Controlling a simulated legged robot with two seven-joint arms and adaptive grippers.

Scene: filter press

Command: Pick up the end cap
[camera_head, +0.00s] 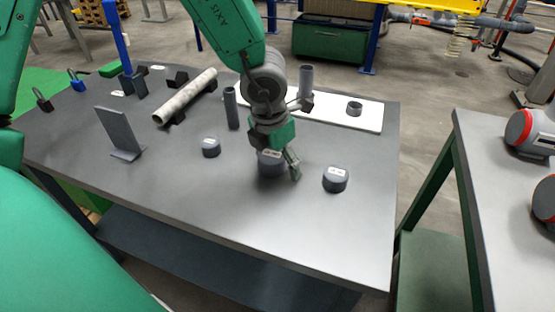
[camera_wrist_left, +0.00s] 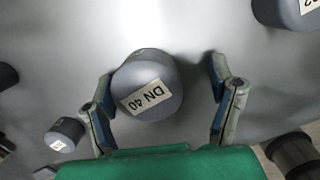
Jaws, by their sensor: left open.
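Several dark grey end caps with white labels stand on the grey table. The middle cap (camera_head: 268,168), labelled DN 40 in the left wrist view (camera_wrist_left: 148,88), is partly hidden by my left gripper (camera_head: 277,158) in the head view. The gripper is open just above and around this cap, with one finger on each side. In the wrist view the cap is nearer the left finger, with a clear gap to the right finger. A smaller cap (camera_head: 211,148) stands to the left and another cap (camera_head: 336,180) to the right. My right gripper is not seen.
A white board (camera_head: 340,115) with a ring (camera_head: 354,108) and an upright tube lies behind the gripper. A pipe (camera_head: 186,97) on supports, an angled plate (camera_head: 120,133) and padlocks stand left. The table's front is clear. A second table (camera_head: 480,170) stands right.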

